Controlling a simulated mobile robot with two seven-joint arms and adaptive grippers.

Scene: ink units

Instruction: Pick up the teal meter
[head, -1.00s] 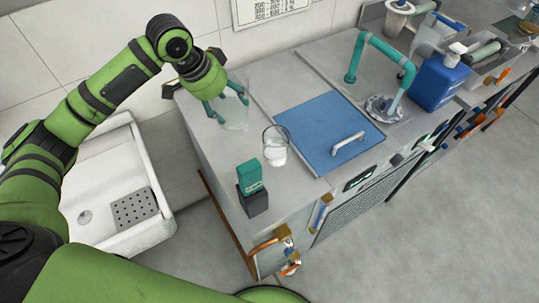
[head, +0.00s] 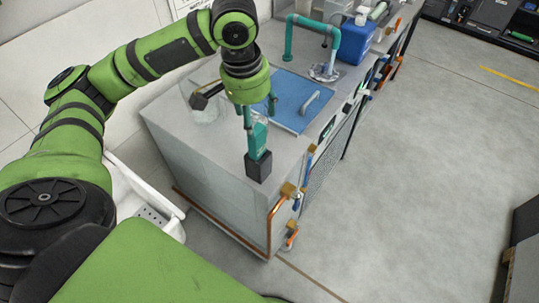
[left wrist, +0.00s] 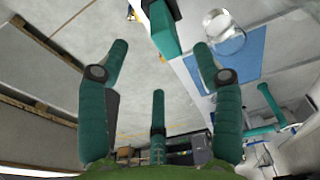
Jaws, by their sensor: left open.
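The teal meter (head: 259,138) stands upright in a black holder (head: 259,167) at the front corner of the grey counter. My left gripper (head: 259,112) is open and points down just above and behind the meter, with its teal fingers partly overlapping it in the head view. In the left wrist view the meter (left wrist: 163,30) shows at the top, between the spread fingertips of my gripper (left wrist: 160,52) but beyond them. I see no grip on it. My right gripper is out of view.
A glass beaker (left wrist: 222,42) stands close to the meter, beside the blue panel (head: 299,99). A larger clear vessel (head: 204,114) and a dark tool (head: 207,93) are behind my gripper. A teal faucet (head: 311,20) and blue bottle (head: 355,42) stand farther back.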

